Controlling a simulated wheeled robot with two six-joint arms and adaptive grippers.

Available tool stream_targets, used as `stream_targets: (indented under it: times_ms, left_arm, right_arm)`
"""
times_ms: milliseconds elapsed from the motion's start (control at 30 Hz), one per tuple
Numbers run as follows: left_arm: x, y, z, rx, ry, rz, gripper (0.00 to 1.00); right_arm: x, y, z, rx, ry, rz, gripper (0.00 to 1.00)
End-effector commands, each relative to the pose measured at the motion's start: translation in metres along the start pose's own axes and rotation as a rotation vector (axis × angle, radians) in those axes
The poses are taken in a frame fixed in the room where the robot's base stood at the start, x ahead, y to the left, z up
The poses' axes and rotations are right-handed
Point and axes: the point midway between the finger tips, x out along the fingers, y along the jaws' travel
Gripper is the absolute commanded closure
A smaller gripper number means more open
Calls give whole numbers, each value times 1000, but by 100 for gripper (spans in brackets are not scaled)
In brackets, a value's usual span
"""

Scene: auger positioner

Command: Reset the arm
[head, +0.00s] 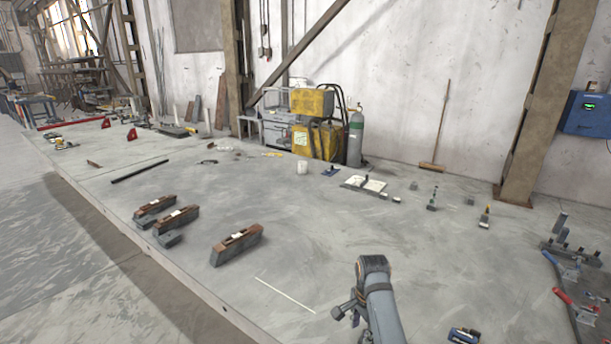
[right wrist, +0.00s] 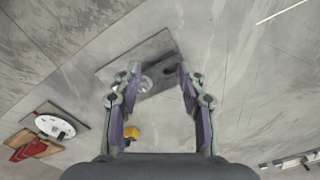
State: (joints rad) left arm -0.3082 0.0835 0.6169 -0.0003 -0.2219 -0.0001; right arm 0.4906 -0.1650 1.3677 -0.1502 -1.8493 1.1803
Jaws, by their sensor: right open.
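My right gripper (right wrist: 158,78) is open in the right wrist view, with a gap between its two fingers. Nothing is visibly held, and I cannot tell whether the fingers touch the plate. In the head view, one of my arms rises from the lower edge right of centre; its gripper is not clearly visible there. My left gripper is not in view. I cannot tell which item is the arm named in the task.
In the head view, wooden-topped blocks (head: 237,244) stand on the left of the grey surface. Red-handled clamps (head: 563,296) are at right. A yellow machine (head: 316,140) and a gas cylinder (head: 355,140) stand by the wall. The middle is mostly clear.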

Motion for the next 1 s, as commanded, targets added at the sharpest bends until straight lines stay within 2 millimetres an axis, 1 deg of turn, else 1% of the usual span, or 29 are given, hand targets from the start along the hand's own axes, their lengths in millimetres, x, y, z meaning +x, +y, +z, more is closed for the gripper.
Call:
stream_targets:
  times_ms: [100, 167, 267, 367, 400, 467, 533, 667, 733, 800, 1000]
  left_arm:
    - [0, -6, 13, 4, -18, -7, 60]
    - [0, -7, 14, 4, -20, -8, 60]
    - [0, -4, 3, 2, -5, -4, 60]
    - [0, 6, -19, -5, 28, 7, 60]
    - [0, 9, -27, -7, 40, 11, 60]
    - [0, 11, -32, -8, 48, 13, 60]
    - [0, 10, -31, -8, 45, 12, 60]
    - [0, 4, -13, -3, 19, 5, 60]
    - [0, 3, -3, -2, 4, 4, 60]
    - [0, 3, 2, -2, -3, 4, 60]
    - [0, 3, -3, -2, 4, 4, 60]
  right_arm:
    - [11, 16, -5, -52, 10, -13, 59]
    - [16, 25, -7, -85, 17, -21, 59]
    - [26, 44, -11, -150, 33, -35, 59]
    - [35, 67, -14, -238, 55, -49, 59]
    - [38, 78, -16, -280, 66, -55, 59]
    - [42, 96, -17, -346, 85, -63, 59]
    - [44, 116, -18, -432, 112, -72, 59]
    - [43, 155, -16, -602, 162, -83, 59]
    - [40, 173, -13, -694, 189, -86, 59]
    - [35, 190, -9, -782, 214, -89, 59]
    - [16, 227, 3, -1011, 276, -93, 59]
